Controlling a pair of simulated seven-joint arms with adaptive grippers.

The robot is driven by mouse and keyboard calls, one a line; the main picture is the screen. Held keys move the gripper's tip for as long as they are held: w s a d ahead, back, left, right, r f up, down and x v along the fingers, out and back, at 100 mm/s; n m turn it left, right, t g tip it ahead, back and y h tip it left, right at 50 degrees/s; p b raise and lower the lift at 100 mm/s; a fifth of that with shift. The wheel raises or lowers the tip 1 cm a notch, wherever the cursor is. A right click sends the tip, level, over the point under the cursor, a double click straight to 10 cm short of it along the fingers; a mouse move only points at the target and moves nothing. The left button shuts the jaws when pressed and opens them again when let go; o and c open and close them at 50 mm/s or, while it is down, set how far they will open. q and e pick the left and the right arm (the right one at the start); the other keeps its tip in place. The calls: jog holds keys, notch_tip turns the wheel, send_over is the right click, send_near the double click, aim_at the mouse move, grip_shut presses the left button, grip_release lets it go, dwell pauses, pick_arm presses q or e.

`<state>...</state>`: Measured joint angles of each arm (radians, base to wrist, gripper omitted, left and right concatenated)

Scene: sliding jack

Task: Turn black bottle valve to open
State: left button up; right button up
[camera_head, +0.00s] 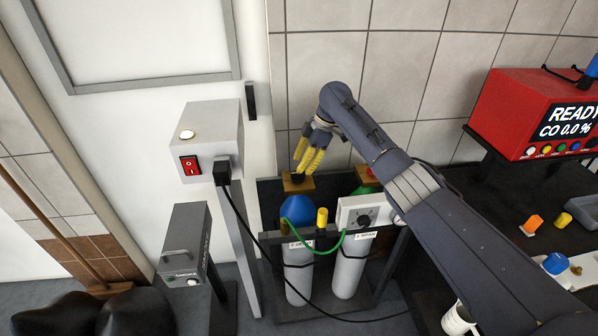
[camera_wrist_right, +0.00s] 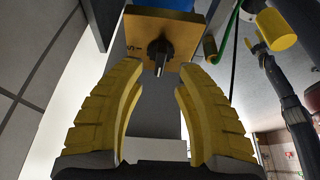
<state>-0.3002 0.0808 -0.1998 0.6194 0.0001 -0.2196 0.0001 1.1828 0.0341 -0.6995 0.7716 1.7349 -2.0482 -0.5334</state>
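The black valve (camera_wrist_right: 158,56) is a small dark knob on a yellow-tan square block (camera_wrist_right: 178,22) in the right wrist view. In the head view the block (camera_head: 298,187) sits on top of the left gas bottle (camera_head: 298,280), which has a blue shoulder. My right gripper (camera_head: 306,162) is just above the block, yellow fingers pointing down. In the right wrist view its fingers (camera_wrist_right: 160,72) are apart, with the valve ahead between the tips. I see no contact, and nothing is held.
A second bottle (camera_head: 350,270) with a green shoulder stands to the right, behind a white regulator box (camera_head: 362,213). A green hose (camera_head: 318,250) and yellow knob (camera_head: 322,216) are close by. A grey switch box (camera_head: 208,140) stands left; a red CO meter (camera_head: 530,110) stands right.

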jog(key=v, duration=0.7)
jog(key=shift+r, duration=0.4)
jog(key=shift+d, duration=0.15)
